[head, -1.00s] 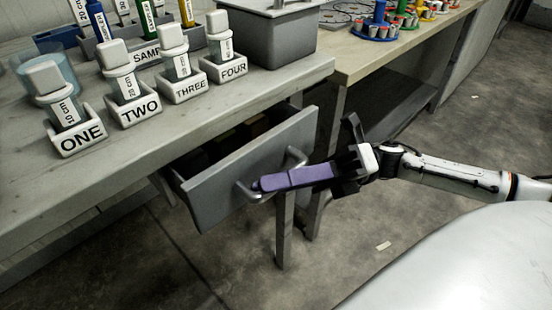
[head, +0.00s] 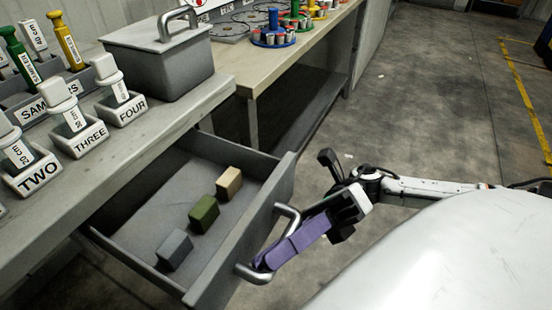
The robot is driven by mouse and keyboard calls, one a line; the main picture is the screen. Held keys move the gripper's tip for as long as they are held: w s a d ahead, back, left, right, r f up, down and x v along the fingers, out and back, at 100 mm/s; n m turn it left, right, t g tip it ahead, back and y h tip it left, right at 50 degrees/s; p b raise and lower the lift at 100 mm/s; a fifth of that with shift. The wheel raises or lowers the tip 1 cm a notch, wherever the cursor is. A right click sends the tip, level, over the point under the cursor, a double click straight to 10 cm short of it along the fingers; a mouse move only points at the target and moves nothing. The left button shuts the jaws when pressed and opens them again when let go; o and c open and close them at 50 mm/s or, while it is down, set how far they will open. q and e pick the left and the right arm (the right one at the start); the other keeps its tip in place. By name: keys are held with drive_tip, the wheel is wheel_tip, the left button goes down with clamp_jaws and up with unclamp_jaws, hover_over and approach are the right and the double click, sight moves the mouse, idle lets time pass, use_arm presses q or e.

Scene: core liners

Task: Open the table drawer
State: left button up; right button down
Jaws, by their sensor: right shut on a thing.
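The grey table drawer (head: 160,196) is pulled well out from under the table top, and its inside shows. Its front panel has a metal bow handle (head: 289,211). My right gripper (head: 268,258), with purple fingers, is shut on the handle near its lower end. The right arm comes in from the right. In the drawer lie a grey block (head: 174,250), a green block (head: 204,213) and a tan block (head: 229,183). My left gripper is not in view.
On the table (head: 190,110) stand labelled holders with liners, such as THREE (head: 85,137) and FOUR (head: 124,108), and a grey lidded box (head: 158,65). A second table (head: 262,80) with coloured racks adjoins behind. Open floor (head: 430,110) lies to the right.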

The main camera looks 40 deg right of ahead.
drive_tip(key=shift+s, duration=0.1)
drive_tip(key=c, duration=2)
unclamp_jaws()
drive_tip(key=shift+d+f, duration=0.15)
drive_tip(key=shift+d, duration=0.35)
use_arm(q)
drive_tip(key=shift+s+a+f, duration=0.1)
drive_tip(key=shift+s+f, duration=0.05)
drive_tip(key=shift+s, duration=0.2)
use_arm(e)
drive_tip(key=v, duration=0.9)
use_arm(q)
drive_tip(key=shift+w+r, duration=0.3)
use_arm(e)
drive_tip(key=shift+d, duration=0.1)
